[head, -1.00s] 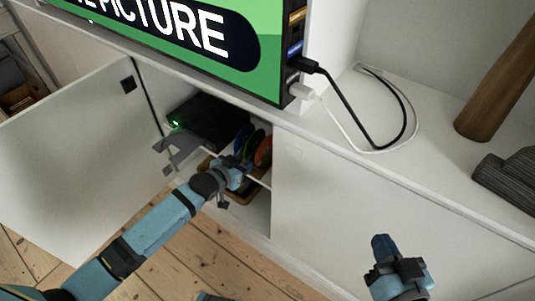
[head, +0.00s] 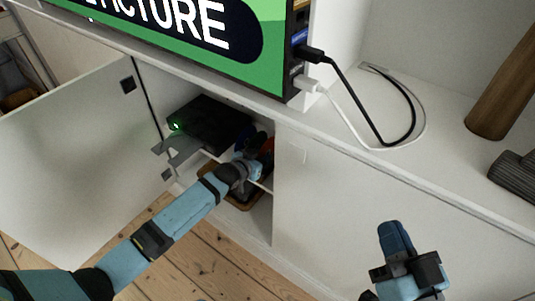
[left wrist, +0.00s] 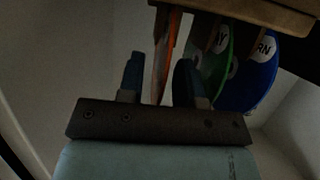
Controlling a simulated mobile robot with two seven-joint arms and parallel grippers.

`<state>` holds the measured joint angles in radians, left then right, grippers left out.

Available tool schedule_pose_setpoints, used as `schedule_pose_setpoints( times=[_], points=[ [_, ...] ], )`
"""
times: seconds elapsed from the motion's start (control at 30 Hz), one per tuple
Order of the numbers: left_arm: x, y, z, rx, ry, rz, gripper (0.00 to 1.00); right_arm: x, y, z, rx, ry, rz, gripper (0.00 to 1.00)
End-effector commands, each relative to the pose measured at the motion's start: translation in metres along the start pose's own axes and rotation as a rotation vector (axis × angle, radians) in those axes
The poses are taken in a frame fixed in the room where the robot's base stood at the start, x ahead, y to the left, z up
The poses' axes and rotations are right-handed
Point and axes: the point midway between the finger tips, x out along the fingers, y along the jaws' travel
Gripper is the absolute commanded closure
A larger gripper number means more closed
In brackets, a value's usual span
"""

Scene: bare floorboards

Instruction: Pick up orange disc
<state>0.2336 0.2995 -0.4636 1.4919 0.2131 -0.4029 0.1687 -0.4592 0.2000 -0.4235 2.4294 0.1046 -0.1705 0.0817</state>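The orange disc (left wrist: 166,62) stands edge-on in a wooden rack (left wrist: 250,10) in the left wrist view. My left gripper (left wrist: 158,78) is open, with one finger on each side of the disc; I cannot tell whether either touches it. In the head view my left gripper (head: 256,168) is inside the open cabinet, and a little of the orange disc (head: 268,147) shows beyond it. A green disc (left wrist: 217,60) and a blue disc (left wrist: 249,78) stand beside the orange one. My right gripper (head: 394,240) hangs empty before the closed cabinet front; its finger gap is not visible.
A black box (head: 208,124) with a green light sits on the cabinet shelf close above my left arm. The open door (head: 75,155) is to the left. Cables (head: 372,125) and a wooden cylinder (head: 503,85) are on the cabinet top.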

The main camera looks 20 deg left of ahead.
Motion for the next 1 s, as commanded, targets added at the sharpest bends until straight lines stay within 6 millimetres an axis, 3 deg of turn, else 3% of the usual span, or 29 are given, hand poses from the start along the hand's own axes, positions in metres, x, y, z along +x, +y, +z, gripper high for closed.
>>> schedule_pose_setpoints(
  times=[0.03, 0.13, 0.53, 0.7, 0.8, 1.0],
  points=[
    [0.0, 0.0, 0.0, 0.0, 0.0, 0.0, 0.79, 0.0, 0.0, 0.0, 0.0, 0.0, 0.0, 1.0],
    [0.0, 0.0, 0.0, 0.0, 0.0, 0.0, 1.0, 0.0, 0.0, 0.0, 0.0, -0.001, 0.0, 1.0],
    [-0.002, 0.0, -0.004, 0.0, 0.001, 0.0, 1.0, 0.001, 0.0, -0.002, -0.002, -0.002, 0.001, 1.0],
    [-0.013, 0.0, -0.031, 0.001, 0.002, 0.0, 1.0, 0.003, 0.003, -0.008, -0.019, -0.017, 0.015, 1.0],
    [-0.021, -0.001, -0.051, 0.001, 0.002, -0.001, 1.0, -0.006, 0.013, 0.017, -0.023, -0.125, 0.061, 1.0],
    [-0.034, -0.001, -0.082, 0.001, 0.002, -0.001, 1.0, -0.014, 0.025, 0.038, -0.041, -0.24, 0.103, 1.0]
  ],
)
